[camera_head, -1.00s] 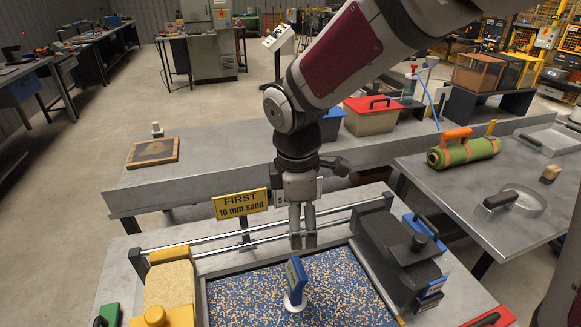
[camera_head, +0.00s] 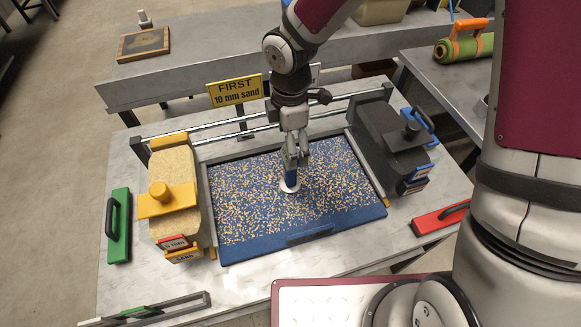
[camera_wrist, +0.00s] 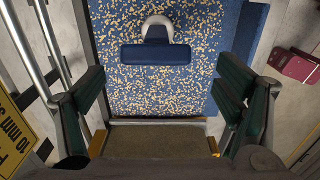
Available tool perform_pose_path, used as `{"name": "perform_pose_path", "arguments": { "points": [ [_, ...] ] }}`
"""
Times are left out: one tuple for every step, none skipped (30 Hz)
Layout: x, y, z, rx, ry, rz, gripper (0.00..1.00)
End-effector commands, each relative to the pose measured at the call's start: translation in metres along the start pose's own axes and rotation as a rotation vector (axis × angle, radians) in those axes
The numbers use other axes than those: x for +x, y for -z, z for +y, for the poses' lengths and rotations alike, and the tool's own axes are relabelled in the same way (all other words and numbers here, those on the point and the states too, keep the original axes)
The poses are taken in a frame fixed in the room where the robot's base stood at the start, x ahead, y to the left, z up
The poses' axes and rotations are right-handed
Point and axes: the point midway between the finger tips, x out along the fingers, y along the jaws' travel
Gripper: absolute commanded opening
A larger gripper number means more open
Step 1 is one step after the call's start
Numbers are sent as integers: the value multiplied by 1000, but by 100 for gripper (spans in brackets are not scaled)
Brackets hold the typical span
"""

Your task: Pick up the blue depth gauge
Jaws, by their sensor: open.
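The blue depth gauge (camera_head: 291,176) stands on the blue speckled tray bed (camera_head: 245,200), on a white round base. My gripper (camera_head: 294,158) is above it in the head view, and its fingers hide the gauge's upper part. In the wrist view the gauge (camera_wrist: 155,54) shows as a blue bar with its white base behind it. My gripper's two dark green fingers (camera_wrist: 160,88) are spread wide and empty. The bar lies between their lines, slightly beyond the tips in the picture; I cannot tell the height gap.
A yellow-handled sand box (camera_head: 170,200) stands left of the tray and a dark box (camera_head: 388,135) stands right. Rails and a yellow "FIRST 10 mm sand" sign (camera_head: 236,91) are behind. A green float (camera_head: 118,225) and a red float (camera_head: 440,216) lie at the sides.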

Motion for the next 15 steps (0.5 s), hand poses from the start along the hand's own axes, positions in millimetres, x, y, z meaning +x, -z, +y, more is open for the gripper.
{"name": "perform_pose_path", "arguments": {
  "points": [
    [3, 0, 0, 0, 1, 0, 85],
    [6, 0, 0, 0, 2, 0, 85],
    [10, 0, 0, 1, 3, 1, 85],
    [14, 0, 1, 1, 4, 1, 85],
    [18, 0, 1, 0, 4, 0, 85],
    [24, -1, 2, 0, 4, 1, 85],
    [28, -1, 2, 0, 5, 0, 85],
    [32, -1, 3, -1, 4, 0, 85],
    [38, -1, 3, 0, 4, 0, 85],
    [42, -1, 3, 0, 4, 0, 85],
    [45, -1, 4, 0, 3, 0, 85],
    [48, -1, 4, 0, 2, 0, 85],
    [50, -2, 4, 0, 2, 0, 85],
    [51, -2, 4, 0, 1, -1, 85],
    [52, -2, 4, 1, 1, -1, 85]
  ]
}}
